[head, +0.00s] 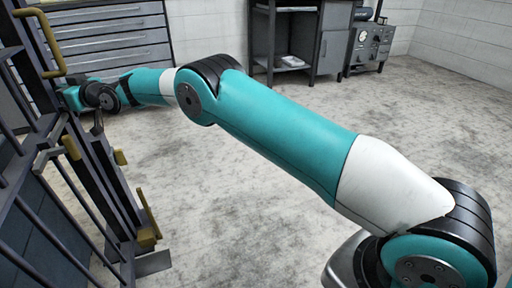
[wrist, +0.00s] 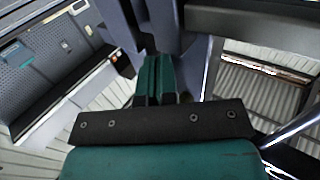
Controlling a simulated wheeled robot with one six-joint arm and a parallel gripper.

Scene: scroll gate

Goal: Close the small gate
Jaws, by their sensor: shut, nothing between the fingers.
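The small gate (head: 38,160) is a dark metal frame with upright bars at the left edge of the head view. A yellow handle (head: 47,45) is at its top, and small yellow pieces (head: 120,157) sit lower on the metalwork. My gripper (head: 68,97) is at the upper part of the gate, below the yellow handle. In the wrist view the teal fingers (wrist: 155,75) are shut together and empty, close against a blue-grey metal post (wrist: 160,25). I cannot tell whether they touch it. The gate's far side and how far it stands open are unclear.
A grey drawer cabinet (head: 112,45) stands behind my gripper. A dark shelf unit (head: 290,40) and a grey machine (head: 370,45) stand at the back wall. The pale floor (head: 230,190) right of the gate is clear. A yellow bracket (head: 148,225) is low by the gate.

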